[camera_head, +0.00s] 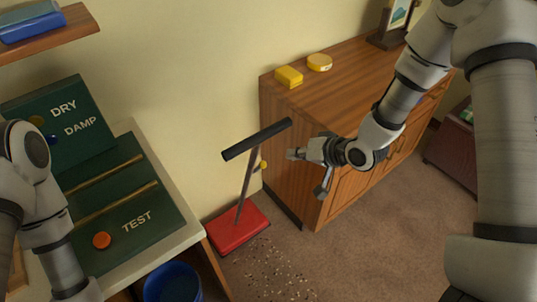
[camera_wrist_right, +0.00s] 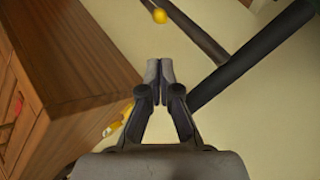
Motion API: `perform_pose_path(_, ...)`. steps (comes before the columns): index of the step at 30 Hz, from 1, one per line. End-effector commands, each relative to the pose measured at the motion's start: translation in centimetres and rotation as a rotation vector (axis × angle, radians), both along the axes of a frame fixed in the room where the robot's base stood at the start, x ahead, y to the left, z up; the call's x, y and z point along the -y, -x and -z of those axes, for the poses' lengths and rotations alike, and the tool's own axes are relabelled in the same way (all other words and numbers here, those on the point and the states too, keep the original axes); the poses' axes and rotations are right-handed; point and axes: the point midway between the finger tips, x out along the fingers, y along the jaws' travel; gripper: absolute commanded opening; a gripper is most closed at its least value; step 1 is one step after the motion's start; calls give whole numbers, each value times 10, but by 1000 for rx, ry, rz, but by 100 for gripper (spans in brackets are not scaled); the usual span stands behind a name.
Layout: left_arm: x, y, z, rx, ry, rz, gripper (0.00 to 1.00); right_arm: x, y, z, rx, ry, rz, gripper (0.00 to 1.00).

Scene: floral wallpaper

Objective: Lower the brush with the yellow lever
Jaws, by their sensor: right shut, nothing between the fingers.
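A floor sweeper with a red head (camera_head: 238,229) stands on the carpet, with a grey pole (camera_head: 245,185) rising to a black bar handle (camera_head: 257,139). The yellow lever (camera_head: 264,165) is a small knob at the side of the pole, and it also shows in the right wrist view (camera_wrist_right: 160,16). The brush itself cannot be made out. My right gripper (camera_head: 292,154) is shut and empty, to the right of the pole and just below the handle's right end, apart from the lever. Its closed fingertips show in the wrist view (camera_wrist_right: 160,67). My left gripper is out of view.
A wooden cabinet (camera_head: 287,144) stands close behind and right of my right gripper, with a yellow box (camera_head: 289,77) and a round yellow tin (camera_head: 320,62) on top. Crumbs (camera_head: 275,276) lie on the carpet. A blue bin (camera_head: 172,282) and green panels (camera_head: 128,219) are at left.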

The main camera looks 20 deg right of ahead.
Motion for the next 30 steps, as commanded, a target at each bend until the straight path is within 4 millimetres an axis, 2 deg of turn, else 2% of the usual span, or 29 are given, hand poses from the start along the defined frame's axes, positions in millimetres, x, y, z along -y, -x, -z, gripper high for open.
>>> perform_pose_path(5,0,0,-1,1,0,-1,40,-4,-7,7,-1,5,-2,0)
perform_pose_path(18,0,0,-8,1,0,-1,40,-38,-58,57,-2,4,-2,0)
perform_pose_path(30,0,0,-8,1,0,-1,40,-42,-65,64,-2,1,0,0)
